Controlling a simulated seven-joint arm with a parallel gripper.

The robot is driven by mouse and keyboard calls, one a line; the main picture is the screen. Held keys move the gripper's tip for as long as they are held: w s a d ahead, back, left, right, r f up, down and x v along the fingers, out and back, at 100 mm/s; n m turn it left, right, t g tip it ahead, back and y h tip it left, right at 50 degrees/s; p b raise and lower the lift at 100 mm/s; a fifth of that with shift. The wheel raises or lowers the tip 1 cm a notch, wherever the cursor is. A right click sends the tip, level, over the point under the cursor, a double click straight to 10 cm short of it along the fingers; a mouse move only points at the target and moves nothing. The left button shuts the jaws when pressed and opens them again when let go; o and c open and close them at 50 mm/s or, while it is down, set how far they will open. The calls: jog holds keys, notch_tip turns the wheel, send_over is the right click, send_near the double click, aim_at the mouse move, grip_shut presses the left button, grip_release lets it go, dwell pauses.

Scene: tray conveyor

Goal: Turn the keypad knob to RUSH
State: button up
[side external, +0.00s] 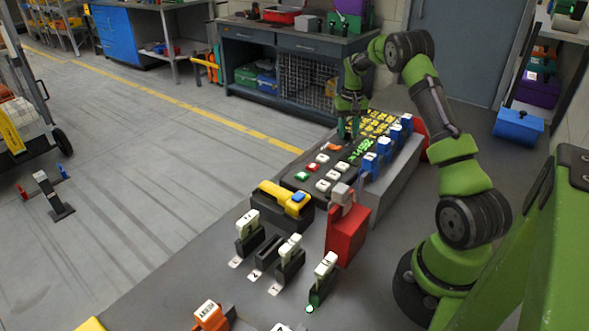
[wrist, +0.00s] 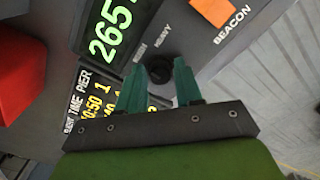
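The keypad knob (wrist: 158,69) is a small round black knob on the dark panel. Two small labels stand beside it in the wrist view; one reads HEAVY and the other is blurred, perhaps RUSH. The knob's pointer direction is too dark to tell. My gripper (wrist: 157,76) is open, with its green fingertips on either side of the knob and a small gap visible on each side. In the side external view my gripper (side external: 348,132) points down over the console (side external: 312,160), and the knob cannot be made out there.
A green number display (wrist: 110,35) and an orange BEACON button (wrist: 212,10) flank the knob. A yellow-lettered timetable board (wrist: 90,100) lies by the left finger.

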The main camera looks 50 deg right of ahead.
jog(key=o, duration=0.3)
notch_tip(320, 180, up, 17)
dwell(0.6)
